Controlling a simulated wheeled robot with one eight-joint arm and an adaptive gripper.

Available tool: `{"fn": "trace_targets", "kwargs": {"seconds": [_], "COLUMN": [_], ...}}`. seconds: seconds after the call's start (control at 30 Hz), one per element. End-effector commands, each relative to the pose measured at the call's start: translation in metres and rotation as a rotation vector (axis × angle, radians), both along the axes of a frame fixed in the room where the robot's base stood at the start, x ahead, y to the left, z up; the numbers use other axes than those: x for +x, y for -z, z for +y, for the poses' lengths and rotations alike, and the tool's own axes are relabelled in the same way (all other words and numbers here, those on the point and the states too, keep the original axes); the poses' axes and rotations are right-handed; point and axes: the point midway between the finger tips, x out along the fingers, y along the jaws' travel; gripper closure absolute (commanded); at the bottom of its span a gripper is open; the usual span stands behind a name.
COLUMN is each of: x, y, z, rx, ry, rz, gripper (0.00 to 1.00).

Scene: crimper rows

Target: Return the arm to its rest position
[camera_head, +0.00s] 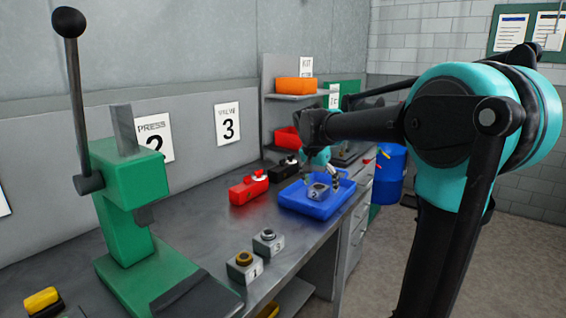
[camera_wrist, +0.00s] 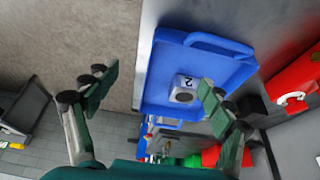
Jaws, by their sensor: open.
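My gripper (camera_head: 338,181) is over the blue tray (camera_head: 301,208) at the far end of the bench, partly hidden by my arm. In the wrist view, the fingers of my gripper (camera_wrist: 158,84) are wide apart with nothing between the tips. A grey block marked 2 (camera_head: 317,191) sits inside the tray, below the gripper. The wrist view also shows this block (camera_wrist: 183,96) in the blue tray (camera_wrist: 160,75), apart from the fingers. My arm reaches from the right, its forearm roughly level above the bench.
Blocks marked 1 (camera_head: 244,268) and 3 (camera_head: 268,243) stand on the bench (camera_head: 205,228). A red tool-like object (camera_head: 247,190) lies left of the tray. A green press (camera_head: 128,225) stands at left. Shelves with an orange bin (camera_head: 295,86) rise behind. A blue drum (camera_head: 391,172) stands beyond.

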Motion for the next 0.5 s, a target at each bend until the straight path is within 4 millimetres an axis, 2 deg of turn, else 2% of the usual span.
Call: {"fn": "trace_targets", "kwargs": {"seconds": [0.27, 0.5], "x": [-0.030, -0.075], "y": [0.033, 0.077], "z": [-0.017, -0.035], "rx": [0.007, 0.014], "ry": [-0.078, -0.191], "rz": [0.018, 0.035], "gripper": [0.18, 0.18]}}
